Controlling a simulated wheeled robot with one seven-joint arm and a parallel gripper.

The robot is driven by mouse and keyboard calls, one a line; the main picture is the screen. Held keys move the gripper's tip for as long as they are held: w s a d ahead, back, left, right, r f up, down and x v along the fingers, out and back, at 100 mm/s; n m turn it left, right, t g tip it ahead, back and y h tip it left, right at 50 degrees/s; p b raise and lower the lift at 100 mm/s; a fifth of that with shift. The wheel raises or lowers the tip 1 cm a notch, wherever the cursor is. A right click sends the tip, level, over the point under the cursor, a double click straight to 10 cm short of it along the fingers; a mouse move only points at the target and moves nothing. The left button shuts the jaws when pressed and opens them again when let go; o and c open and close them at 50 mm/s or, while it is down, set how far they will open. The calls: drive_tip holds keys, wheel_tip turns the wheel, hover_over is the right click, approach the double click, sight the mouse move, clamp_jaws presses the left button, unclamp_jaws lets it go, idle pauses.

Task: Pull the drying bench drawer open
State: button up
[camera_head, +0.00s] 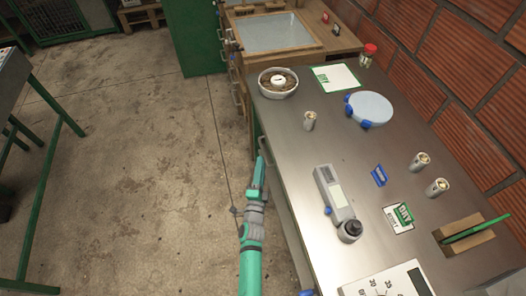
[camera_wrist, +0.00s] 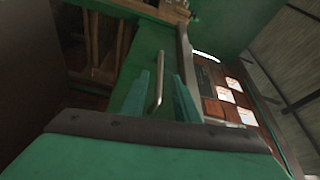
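The bench (camera_head: 290,150) with a grey metal top stands at the right in the head view. My gripper (camera_head: 259,172) is low beside its left edge, pointing away from my body. In the wrist view my gripper (camera_wrist: 163,98) has its two teal fingers apart. A thin metal bar handle (camera_wrist: 158,82) shows in the gap between them, in front of a green panel (camera_wrist: 128,92). Nothing is seen clamped, and I cannot tell how deep the handle sits between the fingers. The bench's drawer front is mostly hidden below the top in the head view.
On the bench are a bowl (camera_head: 278,83), a round blue-white dish (camera_head: 371,108), a handheld meter (camera_head: 334,192) and several small cans. A wooden cabinet (camera_head: 271,36) stands behind. A green-legged table (camera_head: 38,185) is at left; the concrete floor (camera_head: 140,140) between is clear.

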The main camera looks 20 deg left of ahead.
sight(263, 150)
drive_tip(key=shift+x, duration=3.6)
clamp_jaws()
